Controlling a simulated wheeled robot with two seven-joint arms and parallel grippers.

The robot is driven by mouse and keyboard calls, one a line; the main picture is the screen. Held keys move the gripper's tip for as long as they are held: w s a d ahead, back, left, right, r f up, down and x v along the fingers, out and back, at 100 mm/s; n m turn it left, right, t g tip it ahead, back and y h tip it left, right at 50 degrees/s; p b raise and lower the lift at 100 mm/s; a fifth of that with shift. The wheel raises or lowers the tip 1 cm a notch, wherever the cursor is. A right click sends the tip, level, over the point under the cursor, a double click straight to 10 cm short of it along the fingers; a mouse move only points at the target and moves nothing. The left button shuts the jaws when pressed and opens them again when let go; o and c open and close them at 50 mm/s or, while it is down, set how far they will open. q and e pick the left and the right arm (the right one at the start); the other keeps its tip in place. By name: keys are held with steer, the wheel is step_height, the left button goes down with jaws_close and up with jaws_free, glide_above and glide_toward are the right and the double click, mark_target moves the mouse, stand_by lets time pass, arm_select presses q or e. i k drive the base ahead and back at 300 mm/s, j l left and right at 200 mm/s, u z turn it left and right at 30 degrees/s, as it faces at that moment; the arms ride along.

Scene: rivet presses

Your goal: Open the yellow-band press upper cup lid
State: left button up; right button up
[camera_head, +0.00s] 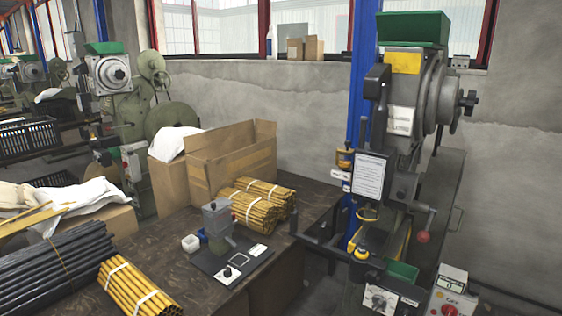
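The near press (430,95) stands at the right against the grey wall and carries a yellow band (402,62) near its top. A green upper cup (412,28) sits on top of this press, above the yellow band. I cannot tell a separate lid on the cup from this angle, nor whether it is open. Lower on the press are a white label sheet (370,175), a red ball knob (423,237) and a lower green cup (402,271). Neither of my grippers is in view.
A dark worktable (190,275) holds bundles of yellow rods (262,203), a cardboard box (232,158) and a small grey device (218,222). A control box (452,295) stands at the lower right. Another press (112,75) with a green cup stands at the left.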

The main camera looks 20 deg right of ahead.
mark_target(347, 150)
steer(key=z, duration=1.15)
steer(key=i+j, duration=0.15)
steer(key=i+z, duration=0.05)
steer(key=i, duration=0.05)
